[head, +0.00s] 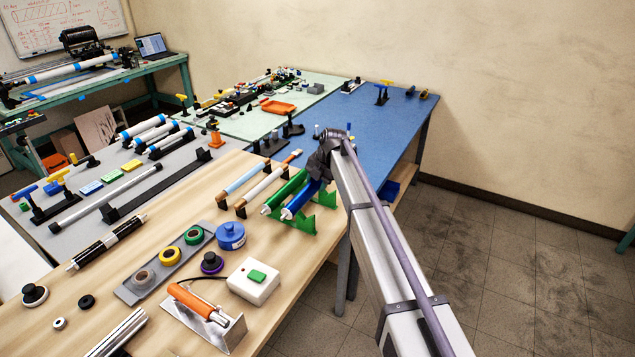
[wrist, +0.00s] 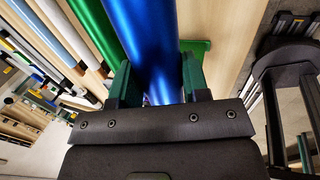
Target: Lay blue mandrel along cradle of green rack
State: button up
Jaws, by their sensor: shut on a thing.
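The blue mandrel (head: 298,203) is over the right side of the green rack (head: 327,197) near the wooden table's right edge. It runs roughly parallel to the green mandrel (head: 283,194) on its left. My gripper (head: 320,168) is at the mandrel's far part in the head view. In the wrist view my gripper (wrist: 158,88) has its two fingers on either side of the blue mandrel (wrist: 143,40) and is shut on it. Part of the green rack (wrist: 197,46) shows beside it there. I cannot tell whether the mandrel touches the cradle; the contact is hidden.
Wooden-tipped rollers (head: 268,185) lie on black supports left of the rack. A white box with a green button (head: 253,281) and an orange-handled roller (head: 198,301) stand nearer. The blue table (head: 365,125) behind has free room.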

notch_tip(320, 180, down, 6)
jog(key=b, duration=0.5)
jog(key=shift+f+b, duration=0.6)
jog(key=shift+b, duration=0.15)
jog(key=o, duration=1.2)
jog(key=shift+r, duration=0.1)
jog(key=p+v, duration=1)
jog(key=shift+d+r, duration=0.2)
jog(key=shift+r, duration=0.2)
